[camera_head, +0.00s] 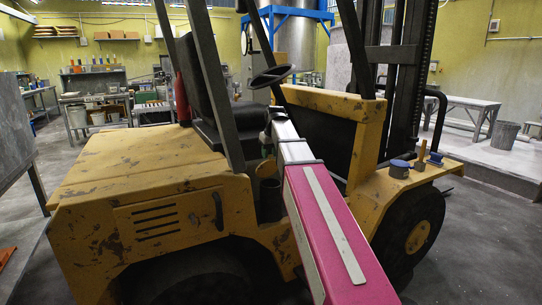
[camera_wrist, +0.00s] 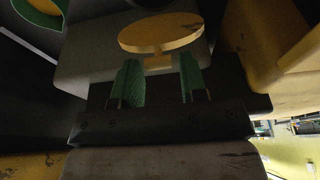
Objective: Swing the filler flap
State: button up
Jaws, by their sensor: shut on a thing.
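The filler flap (camera_wrist: 160,33) appears in the wrist view as a worn yellow-orange disc with a short tab (camera_wrist: 158,62) below it. My gripper (camera_wrist: 158,82) has its two green finger pads on either side of this tab, shut on it. The disc lies just beyond the fingertips. In the head view my gripper (camera_head: 266,160) is small and partly dark, at the yellow forklift (camera_head: 140,165) beside the seat. A dark round cup-like part (camera_head: 270,198) is just below it. I cannot make out the flap in the head view.
The steering wheel (camera_head: 271,77) and dark cab posts stand close around my arm. A blue-topped can (camera_head: 399,168) and a wooden peg (camera_head: 421,155) sit on the right fender. A grey bucket (camera_head: 503,135) stands farther right. Grey floor is clear at the lower right.

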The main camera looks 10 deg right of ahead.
jog(key=shift+w+r, duration=0.1)
jog(key=shift+w+a+r, duration=0.15)
jog(key=shift+w+a, duration=0.05)
jog(key=shift+w, duration=0.35)
jog(key=shift+w+a+r, duration=0.15)
jog(key=shift+w+a, duration=0.05)
jog(key=shift+w, duration=0.4)
jog(key=shift+w+a+r, duration=0.15)
jog(key=shift+w+a, duration=0.05)
jog(key=shift+w, duration=0.35)
jog(key=w, duration=0.2)
jog(key=w+a, duration=0.1)
jog(key=shift+w+a+f, duration=0.1)
jog(key=shift+w, duration=0.25)
jog(key=shift+w+a+f, duration=0.1)
jog(key=shift+w+a, duration=0.05)
jog(key=shift+w, duration=0.3)
jog(key=shift+w+a+f, duration=0.1)
jog(key=shift+w, duration=0.3)
jog(key=o, duration=0.8)
jog(key=shift+s, duration=0.15)
jog(key=shift+o, duration=0.2)
jog(key=shift+r, duration=0.1)
